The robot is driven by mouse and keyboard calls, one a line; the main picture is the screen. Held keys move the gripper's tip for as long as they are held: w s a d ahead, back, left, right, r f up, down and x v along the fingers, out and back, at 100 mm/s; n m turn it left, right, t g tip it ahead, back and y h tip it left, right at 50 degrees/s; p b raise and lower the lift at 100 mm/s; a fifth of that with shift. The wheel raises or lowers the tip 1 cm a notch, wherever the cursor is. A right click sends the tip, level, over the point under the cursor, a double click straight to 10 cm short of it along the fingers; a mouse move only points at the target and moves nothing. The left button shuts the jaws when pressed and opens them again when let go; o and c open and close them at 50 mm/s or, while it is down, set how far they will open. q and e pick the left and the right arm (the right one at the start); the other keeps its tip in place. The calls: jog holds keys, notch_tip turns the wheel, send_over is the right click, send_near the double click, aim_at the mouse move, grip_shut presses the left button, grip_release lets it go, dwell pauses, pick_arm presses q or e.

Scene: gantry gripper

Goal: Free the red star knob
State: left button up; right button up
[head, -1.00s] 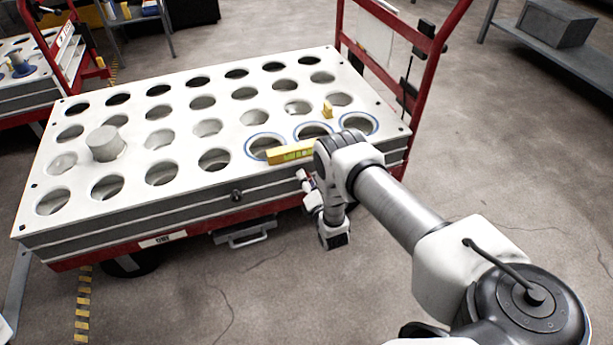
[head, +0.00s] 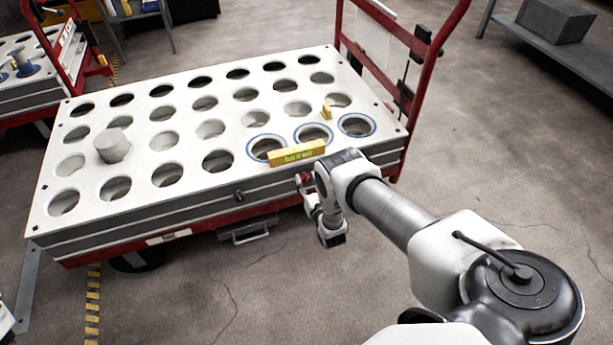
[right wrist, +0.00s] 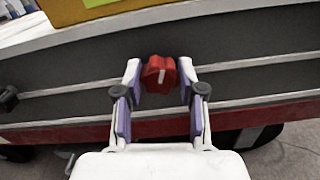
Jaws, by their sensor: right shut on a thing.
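The red star knob (right wrist: 159,75) shows in the right wrist view between the fingertips of my right gripper (right wrist: 160,82), in front of the dark side of the cart. A white mark runs across its face. The gripper is shut on it. I cannot tell whether the knob still touches the cart's side. In the head view my right gripper (head: 305,184) is at the front edge of the cart, near its right end, mostly hidden by my wrist. My left gripper is not in view.
The white top plate (head: 140,190) has rows of round holes, several with blue rings. A yellow labelled block (head: 297,153) lies near the front edge. A grey cylinder (head: 113,146) stands at left. A black knob (head: 239,196) is on the front side. Floor in front is clear.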

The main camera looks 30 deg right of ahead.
jog(key=shift+n+p, duration=0.35)
jog(key=shift+n, duration=0.05)
jog(key=o, duration=1.1)
jog(key=shift+o, duration=0.2)
jog(key=v, duration=1.2)
